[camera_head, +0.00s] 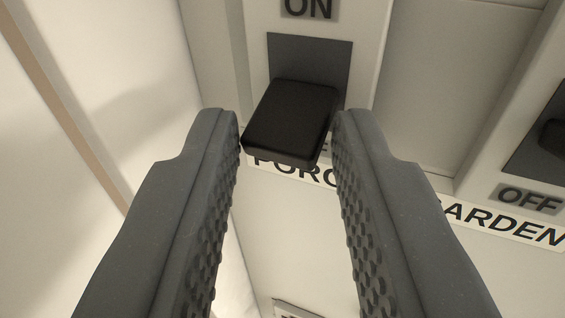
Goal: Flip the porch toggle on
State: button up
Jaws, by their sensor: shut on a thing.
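The porch toggle (290,118) is a black block-shaped lever standing out of a dark grey slot plate (308,56). An ON label (307,8) is above the slot. The lever covers the lower part of the plate, and the upper part is bare.
To the right is another switch (555,137) with an OFF label (530,198) and a GARDEN label (505,221) below it. A pale raised frame surrounds the porch slot. A pale wall (60,180) is close on the left.

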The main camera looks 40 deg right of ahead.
jog(key=shift+r+g+y+p, duration=0.4)
jog(key=shift+p, duration=0.35)
jog(key=shift+d+m+g+y+p, duration=0.1)
jog(key=shift+m+g+y+p, duration=0.2)
jog(key=shift+p, duration=0.15)
jog(key=shift+s, duration=0.1)
jog(key=o, duration=1)
jog(key=shift+d, duration=0.1)
jog(key=shift+c, duration=0.2)
